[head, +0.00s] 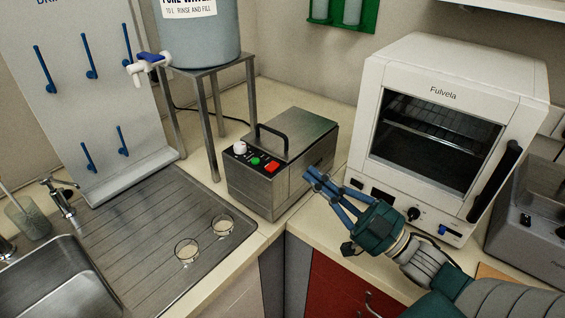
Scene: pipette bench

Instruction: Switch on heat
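A steel box-shaped heater unit (265,185) with a black carry handle (283,135) stands on the counter corner. Its top front panel has a white knob (240,147), a green button (255,160) and a red switch (271,167). Whether the switch is on cannot be told. My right gripper (311,178) comes in from the lower right. Its blue fingers converge at the tips, and look shut and empty. They point at the unit's right side, to the right of the red switch, apart from it. My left gripper is out of view.
A white oven (443,93) with a black knob (414,214) and blue switch (442,230) stands close behind my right gripper. A water tank (205,35) sits on a metal stand left of the unit. Two glass dishes (187,250) (222,225) lie on the drainboard beside the sink.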

